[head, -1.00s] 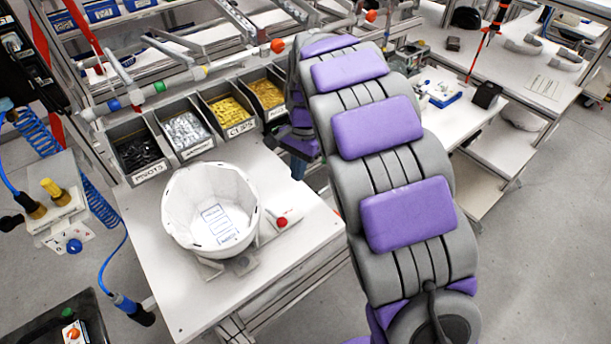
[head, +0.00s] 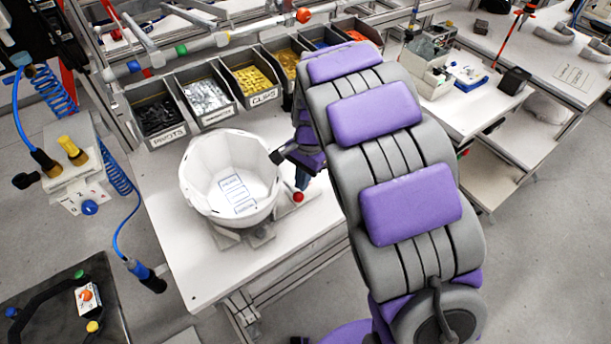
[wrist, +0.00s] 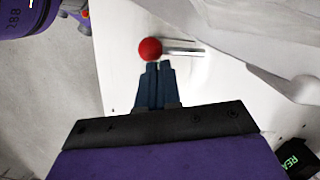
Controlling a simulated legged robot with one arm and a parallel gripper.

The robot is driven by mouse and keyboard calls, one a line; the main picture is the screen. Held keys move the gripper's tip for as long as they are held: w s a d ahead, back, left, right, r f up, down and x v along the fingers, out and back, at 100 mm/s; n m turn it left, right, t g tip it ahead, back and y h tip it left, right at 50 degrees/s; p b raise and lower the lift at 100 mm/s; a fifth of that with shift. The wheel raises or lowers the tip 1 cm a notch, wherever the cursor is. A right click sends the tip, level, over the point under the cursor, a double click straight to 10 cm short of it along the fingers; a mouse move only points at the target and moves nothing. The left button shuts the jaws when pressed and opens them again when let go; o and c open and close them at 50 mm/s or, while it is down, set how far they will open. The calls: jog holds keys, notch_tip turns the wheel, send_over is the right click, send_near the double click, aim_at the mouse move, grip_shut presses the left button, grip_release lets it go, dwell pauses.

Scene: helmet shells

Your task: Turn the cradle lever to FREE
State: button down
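The white helmet shell (head: 208,170) sits open side up in its cradle (head: 262,238) on the white workbench. The cradle lever is a metal rod (wrist: 184,47) with a red ball knob (wrist: 150,49); the knob (head: 298,197) also shows right of the shell in the head view. My gripper (wrist: 159,66) has its two dark fingers together, with only a thin slit between them. The fingertips lie right by the knob, and nothing shows between them. I cannot tell whether they touch it. In the head view my arm hides most of the gripper. No FREE mark is legible.
Bins of pivots (head: 160,115), clips (head: 255,83) and other parts line the bench's back. A control box (head: 78,180) with a blue hose stands left. A black display with green letters (wrist: 295,160) shows at the wrist view's lower right. The bench front is clear.

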jog(key=shift+d, duration=0.85)
jog(key=shift+s+r+p, duration=0.1)
jog(key=shift+s+p, duration=0.05)
jog(key=shift+p, duration=0.45)
jog(key=shift+s+a+m+p, duration=0.35)
jog(key=shift+m+p, duration=0.25)
jog(key=shift+p, duration=0.3)
jog(key=shift+a, duration=0.15)
jog(key=shift+f, duration=0.3)
jog(key=shift+s+y, duration=0.1)
jog(key=shift+y, duration=0.2)
